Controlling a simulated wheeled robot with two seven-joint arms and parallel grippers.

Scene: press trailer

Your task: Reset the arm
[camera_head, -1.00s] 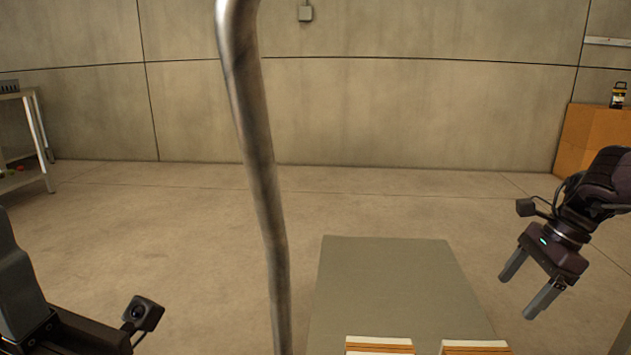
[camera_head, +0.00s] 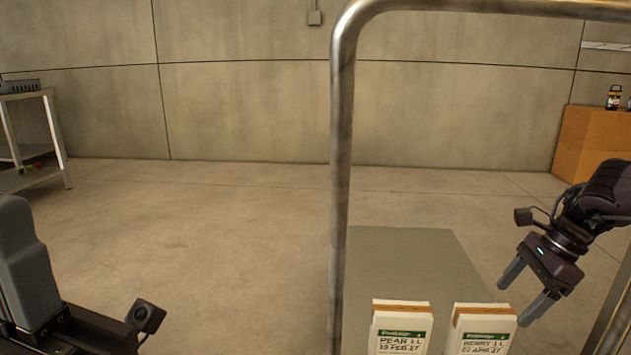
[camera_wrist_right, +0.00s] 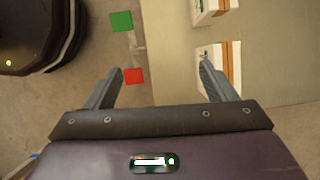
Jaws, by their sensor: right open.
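My right gripper (camera_head: 528,290) hangs at the right of the head view, its two grey fingers apart and pointing down, with nothing between them. In the right wrist view its fingers (camera_wrist_right: 160,82) are also spread and empty. The right fingertip in that view overlaps a white carton, and I cannot tell whether they touch.
A grey-green platform (camera_head: 410,262) carries two labelled cartons, PEAR (camera_head: 402,331) and BERRY (camera_head: 481,332). A metal rail frame (camera_head: 342,150) rises beside it. A shelf (camera_head: 30,135) stands far left, an orange-brown box (camera_head: 590,140) far right. Open floor lies left of the rail.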

